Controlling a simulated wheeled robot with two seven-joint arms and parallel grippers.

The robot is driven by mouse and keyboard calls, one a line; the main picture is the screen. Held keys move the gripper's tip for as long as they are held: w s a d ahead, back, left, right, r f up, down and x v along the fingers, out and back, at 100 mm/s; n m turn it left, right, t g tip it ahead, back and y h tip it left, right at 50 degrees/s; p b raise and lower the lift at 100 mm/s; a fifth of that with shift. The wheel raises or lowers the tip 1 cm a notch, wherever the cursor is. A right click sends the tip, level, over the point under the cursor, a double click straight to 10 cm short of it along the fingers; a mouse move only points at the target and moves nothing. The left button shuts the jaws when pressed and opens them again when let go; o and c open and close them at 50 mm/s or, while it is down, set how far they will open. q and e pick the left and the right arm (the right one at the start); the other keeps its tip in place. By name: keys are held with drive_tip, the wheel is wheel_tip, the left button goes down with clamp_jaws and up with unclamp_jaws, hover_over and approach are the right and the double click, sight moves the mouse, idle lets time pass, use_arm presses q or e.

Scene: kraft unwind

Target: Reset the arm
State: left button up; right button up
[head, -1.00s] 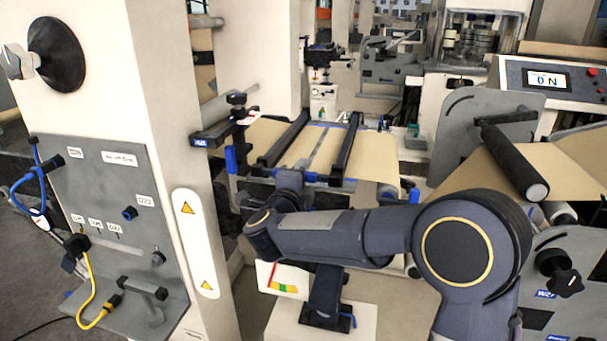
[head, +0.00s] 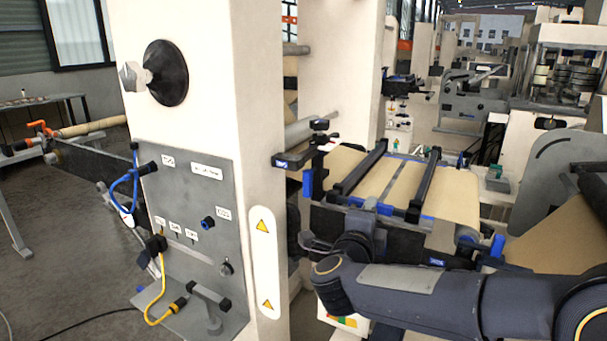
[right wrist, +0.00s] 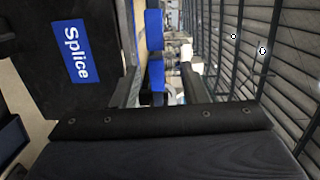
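My right arm (head: 430,295) reaches in from the right in the head view, in front of the splice table (head: 350,180) with brown kraft web on it. My right gripper (head: 316,243) is small and dark beside the white machine column, at the front left of the table. Its fingertips are too unclear to show whether they are open or shut. In the right wrist view a black block with a blue "Splice" label (right wrist: 76,52) is close at the upper left. My left gripper is not in view.
The white column (head: 215,60) carries a black knob (head: 166,73), a grey panel (head: 190,215) and a yellow cable (head: 160,290). Two black bars cross the web. A brown roll (head: 92,127) lies on a stand at left. Grey floor is open at lower left.

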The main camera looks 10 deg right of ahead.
drive_tip(key=r+n+y, duration=0.1)
drive_tip(key=s+r+n+t+y, duration=0.1)
drive_tip(key=n+y, duration=0.1)
drive_tip(key=d+r+n+y+p, duration=0.1)
drive_tip(key=shift+s+r+n+t+y, duration=0.1)
drive_tip(key=shift+s+n+t+y, duration=0.1)
drive_tip(key=shift+n+t+y, duration=0.15)
drive_tip(key=s+f+n+g+y+p, duration=0.1)
drive_tip(key=s+f+n+g, duration=0.3)
drive_tip(key=s, duration=0.6)
drive_tip(key=s+f+n+g+y+p, duration=0.2)
drive_tip(key=s+f+n+g+y, duration=0.2)
drive_tip(key=s+n, duration=0.3)
drive_tip(key=s+f+n+g+y+p, duration=0.1)
drive_tip(key=s+f+n+g+y, duration=0.2)
drive_tip(key=s, duration=1.1)
wheel_tip(320, 180, down, 3)
drive_tip(key=n+g, duration=0.1)
drive_tip(key=n, duration=0.2)
drive_tip(key=shift+s+d+f, duration=0.15)
drive_tip(key=shift+s+d, duration=0.15)
drive_tip(key=shift+w, duration=0.1)
